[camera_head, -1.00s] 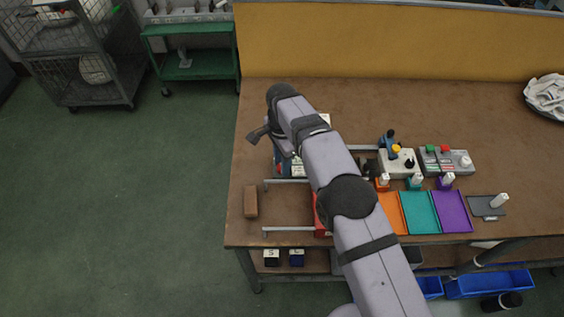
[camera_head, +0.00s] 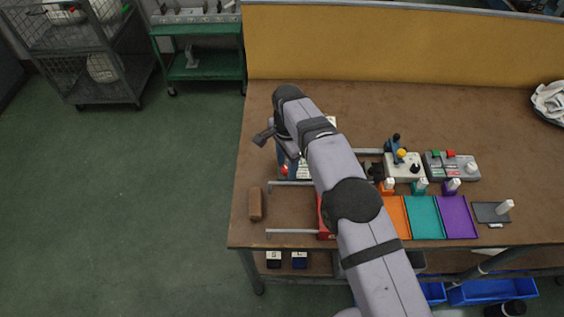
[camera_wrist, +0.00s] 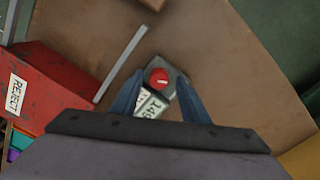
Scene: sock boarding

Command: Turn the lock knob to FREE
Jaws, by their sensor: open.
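A red round knob (camera_wrist: 158,77) with a pale mark on its face sits on a small grey plate in the wrist view. White printed labels (camera_wrist: 151,105) lie beside it. My gripper (camera_wrist: 162,75) is open, with one blue-grey finger on each side of the knob. I cannot tell whether the fingers touch it. No FREE marking is readable. In the head view, a small red spot, likely the knob (camera_head: 285,169), shows beside the blue part under my arm. My arm hides much of that area.
A red box marked REJECT (camera_wrist: 33,90) stands left in the wrist view, near a metal rail (camera_wrist: 120,62). A brown block (camera_head: 255,204) lies at the table's left edge. Orange, teal (camera_head: 425,217) and purple trays and control boxes (camera_head: 452,166) stand to the right.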

